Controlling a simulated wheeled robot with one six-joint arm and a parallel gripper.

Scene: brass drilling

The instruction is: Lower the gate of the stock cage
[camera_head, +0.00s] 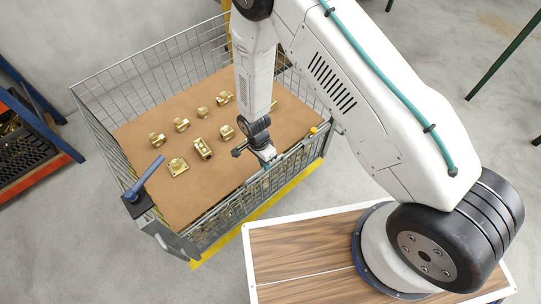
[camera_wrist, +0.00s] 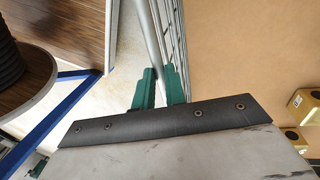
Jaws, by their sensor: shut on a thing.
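The stock cage (camera_head: 105,160) is a grey wire-mesh box with brass parts (camera_head: 203,148) on a brown sheet inside. Its gate (camera_head: 235,205) is the mesh side facing my base, and it stands raised with its top rail level with the cage rim. My gripper (camera_head: 268,163) reaches down to the middle of this rail. In the wrist view my gripper's green fingers (camera_wrist: 160,85) are closed around the grey top rail (camera_wrist: 152,35), with mesh beside it.
A yellow strip (camera_head: 205,257) runs along the floor below the gate. An orange and blue rack (camera_head: 40,175) stands at the left.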

